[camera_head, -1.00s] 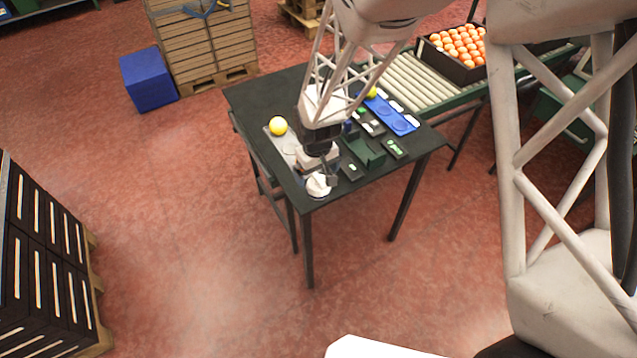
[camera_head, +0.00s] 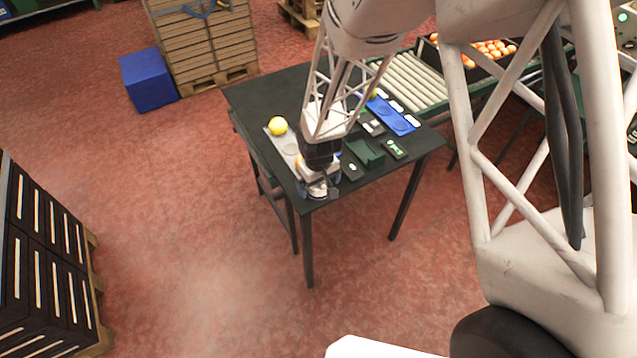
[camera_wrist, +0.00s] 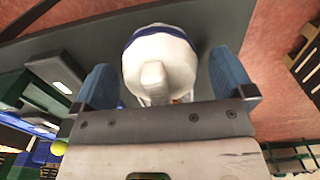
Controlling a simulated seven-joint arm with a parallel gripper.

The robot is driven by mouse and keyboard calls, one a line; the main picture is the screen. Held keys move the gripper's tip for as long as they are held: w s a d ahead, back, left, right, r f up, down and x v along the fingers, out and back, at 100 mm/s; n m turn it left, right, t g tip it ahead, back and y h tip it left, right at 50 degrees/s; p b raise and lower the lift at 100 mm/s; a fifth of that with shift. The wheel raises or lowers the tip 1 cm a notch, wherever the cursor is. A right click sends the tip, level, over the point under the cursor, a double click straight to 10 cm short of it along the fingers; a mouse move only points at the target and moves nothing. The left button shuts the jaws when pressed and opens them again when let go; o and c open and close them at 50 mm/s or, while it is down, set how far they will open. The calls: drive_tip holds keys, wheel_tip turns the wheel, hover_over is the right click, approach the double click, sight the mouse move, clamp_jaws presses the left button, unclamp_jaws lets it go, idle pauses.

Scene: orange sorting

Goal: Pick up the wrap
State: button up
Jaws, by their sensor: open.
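The wrap appears to be a white rounded bundle with a blue band and a stubby tail (camera_wrist: 158,66) in the wrist view. In the head view it is mostly hidden by my gripper (camera_head: 318,187), at the near corner of the dark table (camera_head: 262,92). My gripper also shows in the wrist view (camera_wrist: 163,82). It is open, with one blue finger on each side of the white bundle. I cannot tell whether either finger touches it.
A yellow fruit (camera_head: 278,126) sits on a pale grey plate (camera_head: 284,147) to the left. Dark green blocks (camera_head: 366,152) and a blue tray (camera_head: 396,118) are to the right. A roller conveyor (camera_head: 412,84) with a box of oranges (camera_head: 485,52) stands behind.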

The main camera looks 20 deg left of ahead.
drive_tip(key=shift+c, duration=0.3)
drive_tip(key=c, duration=0.8)
drive_tip(key=shift+c, duration=0.2)
drive_tip(key=shift+r, duration=0.1)
drive_tip(key=shift+r, duration=1.65)
drive_tip(key=s+d+r, duration=0.1)
drive_tip(key=s+d, duration=0.7)
drive_tip(key=s, duration=0.5)
drive_tip(key=shift+s+d+r, duration=0.25)
drive_tip(key=shift+w, duration=0.1)
